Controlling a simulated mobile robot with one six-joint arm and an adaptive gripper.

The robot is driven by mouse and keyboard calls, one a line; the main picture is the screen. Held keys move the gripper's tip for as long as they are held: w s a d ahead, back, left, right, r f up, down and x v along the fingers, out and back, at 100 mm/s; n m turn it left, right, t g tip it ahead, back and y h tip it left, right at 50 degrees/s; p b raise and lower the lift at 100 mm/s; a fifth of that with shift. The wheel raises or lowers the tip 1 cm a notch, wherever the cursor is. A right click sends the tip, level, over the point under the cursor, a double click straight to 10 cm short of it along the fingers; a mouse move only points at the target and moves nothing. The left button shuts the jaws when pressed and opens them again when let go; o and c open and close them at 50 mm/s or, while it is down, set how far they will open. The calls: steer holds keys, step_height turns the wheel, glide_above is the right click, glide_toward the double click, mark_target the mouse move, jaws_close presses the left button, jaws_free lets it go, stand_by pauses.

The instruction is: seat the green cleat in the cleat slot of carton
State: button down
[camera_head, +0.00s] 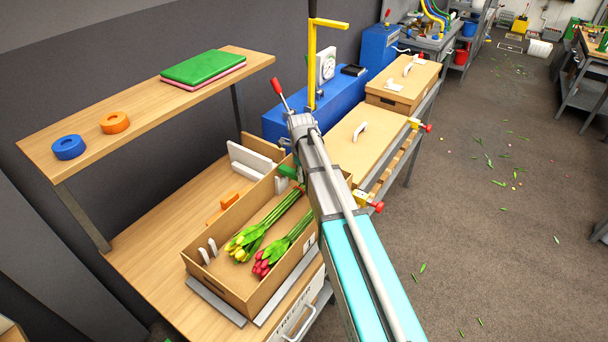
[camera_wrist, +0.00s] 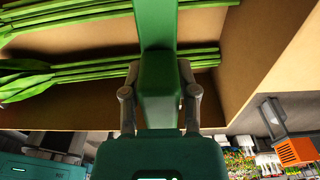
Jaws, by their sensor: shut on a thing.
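The green cleat (camera_wrist: 157,82) stands between the two fingers of my gripper (camera_wrist: 158,96) in the wrist view, and they are shut on it. In the head view a small green part (camera_head: 288,172) shows at the far end of the carton, beside my arm. The open cardboard carton (camera_head: 222,281) holds a yellow tulip bunch (camera_head: 243,243) and a red tulip bunch (camera_head: 267,259). In the wrist view the cleat overlaps stems and the inside of the carton (camera_wrist: 262,40). My arm covers the carton's far right corner. I cannot make out the cleat slot.
White upright pieces (camera_head: 207,251) stand at the carton's near left end. Orange blocks (camera_head: 229,199) and white blocks (camera_head: 250,160) lie behind the carton. A shelf (camera_head: 158,93) overhangs the bench at left. A closed carton (camera_head: 348,140) stands beyond my arm.

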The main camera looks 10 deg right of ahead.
mark_target(304, 183)
steer(key=shift+f+b, duration=2.25)
stand_by(0.8)
steer(key=shift+c, duration=1.5)
jaws_free()
steer(key=shift+r, duration=0.15)
step_height(304, 183, up, 10)
steer(key=p, duration=1)
steer(key=shift+s+d+r+n+p, duration=0.15)
steer(key=shift+r+n+p, duration=0.6)
steer(key=shift+n, duration=0.1)
steer(key=shift+s+d+r+n+p, duration=0.1)
steer(key=shift+s+r+n+p, duration=0.05)
steer(key=shift+r+n+p, duration=0.65)
steer(key=shift+s+d+r+n+p, duration=0.15)
steer(key=shift+r+n+p, duration=0.5)
steer(key=shift+n, duration=0.3)
steer(key=r+n+p, duration=0.2)
steer(key=shift+s+d+n, duration=0.2)
steer(key=shift+s+n, duration=0.05)
steer(key=shift+n, duration=0.15)
steer(key=shift+s+r+n+p, duration=0.1)
steer(key=shift+r+n+p, duration=0.1)
steer(key=shift+n+p, duration=0.25)
